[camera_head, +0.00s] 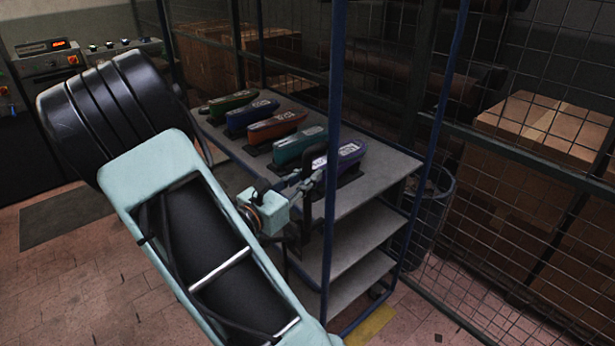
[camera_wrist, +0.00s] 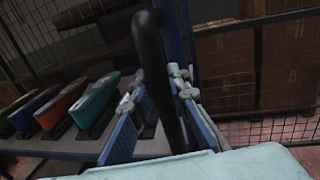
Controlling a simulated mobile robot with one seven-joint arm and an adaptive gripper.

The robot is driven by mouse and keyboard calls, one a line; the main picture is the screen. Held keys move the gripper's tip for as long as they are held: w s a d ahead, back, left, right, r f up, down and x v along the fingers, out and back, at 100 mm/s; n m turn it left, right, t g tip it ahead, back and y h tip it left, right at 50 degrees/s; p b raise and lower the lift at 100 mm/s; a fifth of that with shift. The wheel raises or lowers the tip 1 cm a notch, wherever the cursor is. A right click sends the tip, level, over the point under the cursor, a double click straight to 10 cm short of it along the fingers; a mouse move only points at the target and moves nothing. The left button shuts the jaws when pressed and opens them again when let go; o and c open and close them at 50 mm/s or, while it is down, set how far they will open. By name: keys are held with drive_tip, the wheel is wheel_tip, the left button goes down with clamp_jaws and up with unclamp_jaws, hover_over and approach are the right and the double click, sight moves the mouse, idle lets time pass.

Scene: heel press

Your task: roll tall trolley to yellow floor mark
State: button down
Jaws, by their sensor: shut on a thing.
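The tall trolley (camera_head: 378,185) stands in the middle of the head view, with a blue tube frame and grey shelves. Its black upright handle (camera_wrist: 150,50) shows between my fingers in the wrist view. My gripper (camera_head: 312,178) is shut on this handle at the trolley's near side. The yellow floor mark (camera_head: 370,327) shows at the bottom of the head view, by the trolley's near right foot. Only part of the mark is visible; the trolley and picture edge hide the rest.
Several coloured shoe-shaped pieces (camera_head: 277,126) stand in a row on the top shelf. A wire mesh fence (camera_head: 500,215) runs behind and right, with cardboard boxes (camera_head: 535,135) beyond. A mesh bin (camera_head: 432,205) stands close behind the trolley. A dark mat (camera_head: 65,217) lies left on the tiled floor.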

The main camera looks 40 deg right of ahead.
drive_tip(key=shift+s, duration=0.3)
drive_tip(key=c, duration=1.8)
unclamp_jaws()
drive_tip(key=shift+a, duration=0.1)
drive_tip(key=v, duration=1.2)
drive_tip(key=shift+s, duration=0.1)
